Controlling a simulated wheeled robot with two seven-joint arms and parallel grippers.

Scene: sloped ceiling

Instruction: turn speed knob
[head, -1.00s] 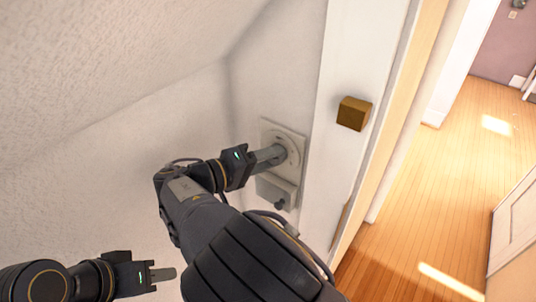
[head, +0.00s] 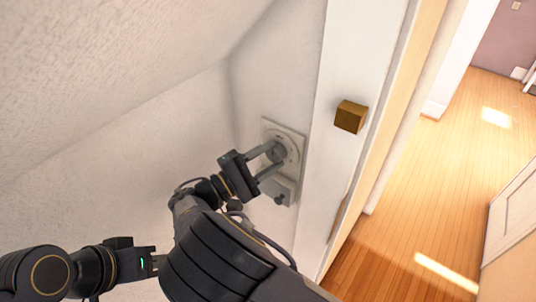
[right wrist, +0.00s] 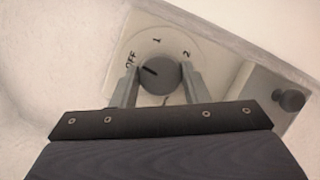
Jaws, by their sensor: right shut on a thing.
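The speed knob (right wrist: 158,75) is a round grey dial on a pale wall plate (head: 296,150). Its dark pointer mark aims up-left, near the OFF label; 1 and 2 are printed further round. My right gripper (right wrist: 157,78) has one finger on each side of the knob and is shut on it. In the head view the right gripper (head: 270,158) reaches the knob (head: 276,153) from the lower left. My left gripper (head: 152,263) is at the lower left, away from the plate; its fingertips are hidden behind my right arm.
A small dark knob (right wrist: 289,100) sticks out of a grey box (right wrist: 262,91) beside the dial. A brass-coloured block (head: 350,117) projects from the white door frame (head: 345,60) on the right. Wooden floor (head: 430,170) lies open beyond it. A sloped wall rises at left.

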